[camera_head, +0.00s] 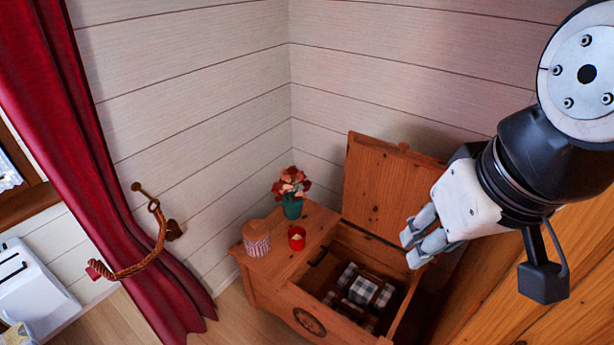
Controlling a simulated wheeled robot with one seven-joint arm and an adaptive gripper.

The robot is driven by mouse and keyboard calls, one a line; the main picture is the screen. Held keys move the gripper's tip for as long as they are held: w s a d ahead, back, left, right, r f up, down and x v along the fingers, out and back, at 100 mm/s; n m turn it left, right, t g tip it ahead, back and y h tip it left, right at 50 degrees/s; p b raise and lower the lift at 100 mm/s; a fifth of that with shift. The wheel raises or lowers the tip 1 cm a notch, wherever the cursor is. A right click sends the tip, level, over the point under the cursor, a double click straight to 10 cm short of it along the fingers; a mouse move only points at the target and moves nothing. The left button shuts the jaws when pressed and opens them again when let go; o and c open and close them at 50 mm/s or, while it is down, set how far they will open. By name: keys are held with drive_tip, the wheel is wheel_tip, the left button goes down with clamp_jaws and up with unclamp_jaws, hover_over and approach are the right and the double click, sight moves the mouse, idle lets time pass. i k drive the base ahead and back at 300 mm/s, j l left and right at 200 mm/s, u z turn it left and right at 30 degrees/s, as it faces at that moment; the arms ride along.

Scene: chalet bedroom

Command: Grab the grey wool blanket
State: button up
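No plain grey blanket can be made out. A folded black, white and grey checkered cloth (362,291) lies inside the open wooden chest (268,275), and I cannot tell whether it is wool. More checkered cloth shows around and below it, partly in shadow. My gripper (412,248) is at the right, in front of the raised lid and above the chest's right side. Its two grey fingers point left and down, with a gap between them, and hold nothing. It is apart from the cloth.
The chest's lid (376,185) stands raised at the back. On the chest's left top are a green vase of red flowers (292,208), a red candle (296,238) and a striped lidded pot (256,240). Wooden furniture (545,265) is close at right. A red curtain (75,130) hangs left.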

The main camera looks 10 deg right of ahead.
sight(362, 287)
drive_tip(key=i+j+z, duration=0.2)
drive_tip(key=j+z, duration=0.2)
drive_tip(key=i+j+z, duration=0.2)
drive_tip(key=j+z, duration=0.15)
